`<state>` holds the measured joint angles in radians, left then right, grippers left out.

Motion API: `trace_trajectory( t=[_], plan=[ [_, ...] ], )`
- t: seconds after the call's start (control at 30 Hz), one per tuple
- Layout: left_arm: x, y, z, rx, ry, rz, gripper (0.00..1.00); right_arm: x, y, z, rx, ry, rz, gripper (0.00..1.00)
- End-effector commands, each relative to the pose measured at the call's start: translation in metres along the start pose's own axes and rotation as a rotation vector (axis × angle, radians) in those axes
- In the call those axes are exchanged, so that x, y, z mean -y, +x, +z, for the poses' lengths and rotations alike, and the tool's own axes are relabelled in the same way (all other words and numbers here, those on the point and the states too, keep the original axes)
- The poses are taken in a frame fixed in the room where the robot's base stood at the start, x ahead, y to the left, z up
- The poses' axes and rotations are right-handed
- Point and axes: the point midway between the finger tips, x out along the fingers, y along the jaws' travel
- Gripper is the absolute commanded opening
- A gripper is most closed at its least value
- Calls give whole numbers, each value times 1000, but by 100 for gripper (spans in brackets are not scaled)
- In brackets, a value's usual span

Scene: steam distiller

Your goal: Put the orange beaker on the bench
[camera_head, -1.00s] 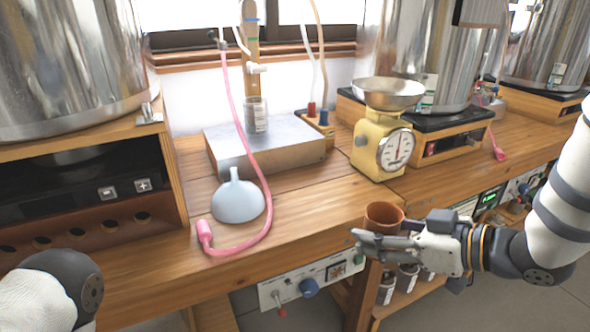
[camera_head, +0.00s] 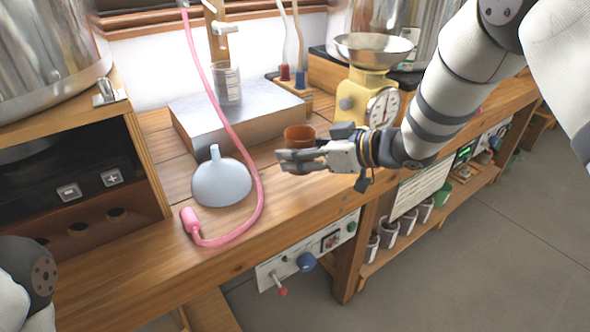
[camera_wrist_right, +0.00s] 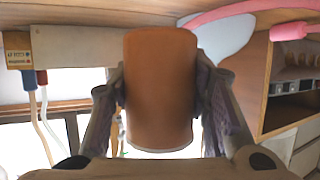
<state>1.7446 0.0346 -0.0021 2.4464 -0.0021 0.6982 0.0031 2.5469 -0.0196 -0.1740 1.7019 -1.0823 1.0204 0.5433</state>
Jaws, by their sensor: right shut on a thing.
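The orange beaker (camera_head: 299,134) shows its rim and upper wall above my right gripper (camera_head: 300,160) in the head view. My right gripper is shut on it, over the wooden bench (camera_head: 272,200), right of the pale blue funnel. In the right wrist view the beaker (camera_wrist_right: 160,90) sits between the two fingers of the gripper (camera_wrist_right: 160,100), and a finger touches each side.
The pale blue funnel (camera_head: 222,184) and a pink hose (camera_head: 262,190) lie left of the gripper. A metal box (camera_head: 190,120) with a glass jar (camera_head: 227,84) stands behind. The yellow scale (camera_head: 368,95) is close on the right.

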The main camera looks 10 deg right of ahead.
Motion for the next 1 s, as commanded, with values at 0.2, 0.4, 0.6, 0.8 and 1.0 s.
trace_trajectory(
  t=[0.2, 0.4, 0.6, 0.8, 1.0],
  plan=[
    [0, 8, 2, 17, 1, -1, 40, -7, 19, 16, 0, 0, -1, 11],
    [0, 12, 4, 25, 1, -2, 40, -7, 27, 35, -3, -3, 2, 11],
    [0, 12, 4, 25, 2, -2, 40, -7, 26, 35, -4, -3, 2, 11],
    [0, 12, 4, 26, 2, -2, 40, -7, 27, 37, -4, -4, 2, 63],
    [0, 12, 4, 26, 2, -2, 40, -7, 27, 37, -4, -4, 2, 63]
  ],
)
